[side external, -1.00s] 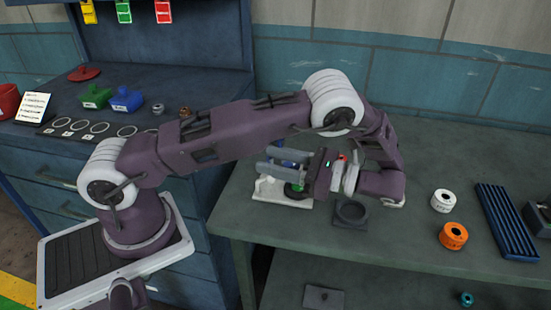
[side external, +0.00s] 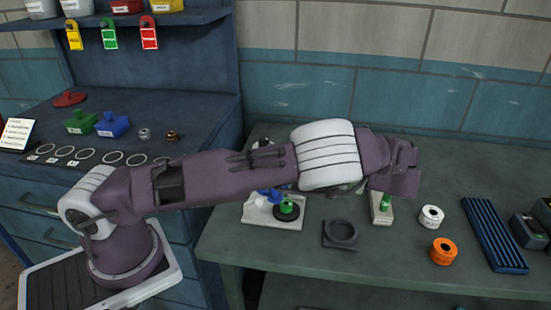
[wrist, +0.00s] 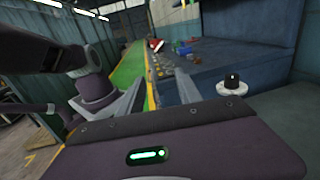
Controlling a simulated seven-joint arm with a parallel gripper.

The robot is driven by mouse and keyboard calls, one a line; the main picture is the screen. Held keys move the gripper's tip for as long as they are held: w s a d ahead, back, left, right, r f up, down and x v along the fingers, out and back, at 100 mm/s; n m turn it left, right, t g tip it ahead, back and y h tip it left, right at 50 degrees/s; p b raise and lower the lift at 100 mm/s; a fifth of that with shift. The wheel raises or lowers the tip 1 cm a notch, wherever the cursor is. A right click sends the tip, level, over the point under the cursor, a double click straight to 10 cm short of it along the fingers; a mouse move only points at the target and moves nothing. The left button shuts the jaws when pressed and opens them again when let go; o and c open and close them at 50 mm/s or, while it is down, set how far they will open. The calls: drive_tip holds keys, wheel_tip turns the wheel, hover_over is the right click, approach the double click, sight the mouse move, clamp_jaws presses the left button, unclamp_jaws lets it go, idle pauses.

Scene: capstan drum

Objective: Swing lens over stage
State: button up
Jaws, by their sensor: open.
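In the side view a white base plate (side external: 260,219) stands on the green bench, carrying a blue part (side external: 268,194) and a black disc with a green knob (side external: 287,208). I cannot tell for sure which part is the lens and which is the stage, as my arm hides the back of this device. My gripper (wrist: 160,92) shows in the wrist view with its two grey fingers spread, and nothing is visible between them. In the side view it is hidden behind my arm, so its distance to the device is unclear.
A dark square holder with a ring (side external: 341,234) sits in front. A pale block with a green piece (side external: 381,208), a white roll (side external: 431,216), an orange roll (side external: 443,251) and a blue ribbed tray (side external: 494,235) stand to the right. The wrist view shows a black knob on a white disc (wrist: 232,86).

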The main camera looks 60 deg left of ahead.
drive_tip(key=shift+s, duration=0.1)
drive_tip(key=shift+c, duration=1.3)
drive_tip(key=s+d+f+m+t+y, duration=0.1)
drive_tip(key=s+m+t+y, duration=0.1)
drive_tip(key=m, duration=0.2)
drive_tip(key=s+f+m+t+y, duration=0.1)
drive_tip(key=s+m+t+y, duration=0.1)
drive_tip(key=m, duration=0.3)
drive_tip(key=s+d+f+m+t+y, duration=0.1)
drive_tip(key=s+f+m+t, duration=0.1)
drive_tip(key=m, duration=0.3)
drive_tip(key=shift+s+d+t+y, duration=0.3)
drive_tip(key=shift+t+y, duration=0.1)
drive_tip(key=shift+t, duration=0.4)
clamp_jaws()
drive_tip(key=s+d+f+m+t+h, duration=0.2)
drive_tip(key=s+f+m+t+h, duration=0.15)
drive_tip(key=m+t, duration=1.1)
drive_tip(key=w+a+m+g+h, duration=0.1)
drive_tip(key=w+a+m, duration=0.2)
drive_tip(key=w, duration=0.4)
drive_tip(key=shift+a+h, duration=0.35)
drive_tip(key=shift+a, duration=0.4)
drive_tip(key=shift+w+m+g, duration=0.1)
drive_tip(key=shift+m+g, duration=0.15)
